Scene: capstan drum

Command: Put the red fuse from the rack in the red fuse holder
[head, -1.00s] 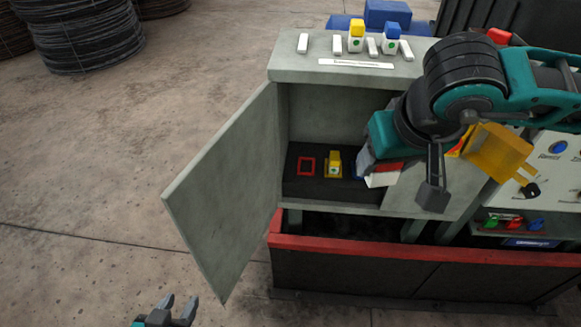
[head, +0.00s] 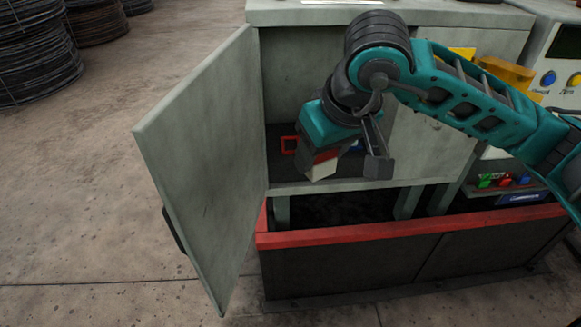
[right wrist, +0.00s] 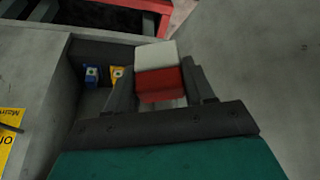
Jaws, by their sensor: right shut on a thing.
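The red fuse (head: 321,167), with a white end and a red part, is held by my right gripper (head: 341,161) in front of the open cabinet. In the right wrist view the fuse (right wrist: 158,67) is pinched between the fingers (right wrist: 160,92). The red fuse holder (head: 287,146) is a red frame on the cabinet's dark floor, left of and behind the gripper. The gripper and fuse partly hide it. The fuse is apart from the holder in the head view. My left gripper is out of view.
The open cabinet door (head: 205,165) stands to the left of my gripper. A blue holder (right wrist: 91,76) and a yellow one (right wrist: 117,75) sit beside each other inside. A red rim (head: 400,228) runs below the cabinet. Open floor (head: 100,200) lies left.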

